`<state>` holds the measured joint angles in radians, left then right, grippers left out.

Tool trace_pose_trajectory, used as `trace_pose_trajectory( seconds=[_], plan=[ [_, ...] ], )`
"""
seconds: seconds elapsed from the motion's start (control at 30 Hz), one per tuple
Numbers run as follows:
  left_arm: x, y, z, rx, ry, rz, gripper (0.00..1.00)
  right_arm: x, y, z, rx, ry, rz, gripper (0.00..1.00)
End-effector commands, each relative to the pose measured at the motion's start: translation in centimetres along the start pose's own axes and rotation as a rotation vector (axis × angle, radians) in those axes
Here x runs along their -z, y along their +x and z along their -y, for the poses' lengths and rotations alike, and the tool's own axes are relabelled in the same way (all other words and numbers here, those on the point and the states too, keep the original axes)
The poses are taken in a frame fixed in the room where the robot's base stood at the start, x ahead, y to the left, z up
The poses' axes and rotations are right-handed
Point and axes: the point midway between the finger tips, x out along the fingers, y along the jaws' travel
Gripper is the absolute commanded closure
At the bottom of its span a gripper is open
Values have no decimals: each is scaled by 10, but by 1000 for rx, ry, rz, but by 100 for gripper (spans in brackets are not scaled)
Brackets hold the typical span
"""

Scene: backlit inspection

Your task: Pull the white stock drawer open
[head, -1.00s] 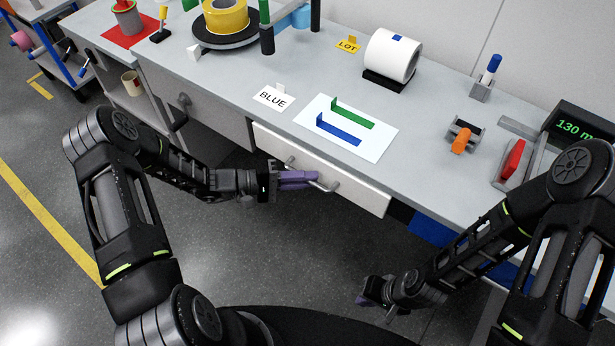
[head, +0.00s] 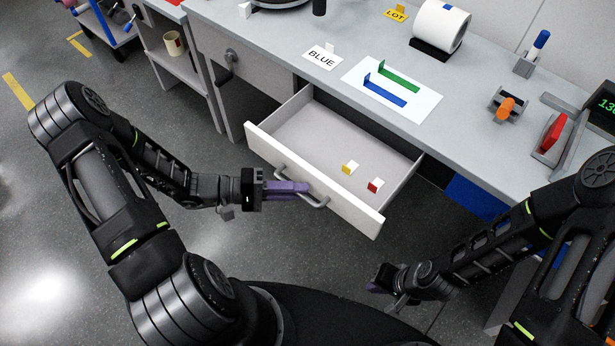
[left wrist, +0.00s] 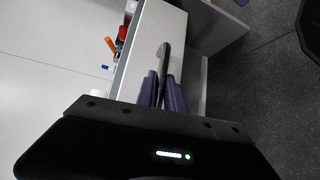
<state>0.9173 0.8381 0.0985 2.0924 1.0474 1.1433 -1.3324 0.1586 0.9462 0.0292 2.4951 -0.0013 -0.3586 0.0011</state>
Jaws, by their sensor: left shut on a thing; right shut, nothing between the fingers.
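The white stock drawer (head: 262,143) stands well out from under the bench top in the head view. Inside it are a small yellow-and-white block (head: 349,168) and a small red-and-white block (head: 375,185). Its grey bar handle (head: 318,203) is on the front panel. My left gripper (head: 304,189) is shut on the handle with its purple fingers. In the left wrist view the fingers (left wrist: 163,88) close around the dark handle bar (left wrist: 163,57). My right gripper (head: 376,281) is shut and empty, low over the floor, in front of the drawer and apart from it.
On the bench top (head: 310,27) lie a white sheet (head: 420,103) with green and blue brackets, a BLUE card (head: 322,57), a white roll (head: 441,27) and a red-handled tool (head: 553,133). Another grey drawer (head: 240,85) is shut at left. Open floor lies before the drawer.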

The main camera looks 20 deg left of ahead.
Motion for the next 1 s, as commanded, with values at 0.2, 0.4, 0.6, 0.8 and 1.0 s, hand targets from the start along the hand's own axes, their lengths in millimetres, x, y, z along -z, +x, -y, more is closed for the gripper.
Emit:
trace_pose_trajectory(
  seconds=[0.2,0.4,0.6,0.8,1.0],
  plan=[
    [-11,-11,4,2,-1,0,100,0,0,0,0,0,0,100],
    [-12,-12,4,2,0,0,100,0,0,0,0,0,0,100],
    [-12,-12,4,2,0,0,84,0,0,0,0,0,1,100],
    [-12,-12,4,1,0,0,68,0,0,0,0,0,1,100],
    [-11,-12,4,1,0,0,66,0,0,0,0,0,1,100]
  ],
)
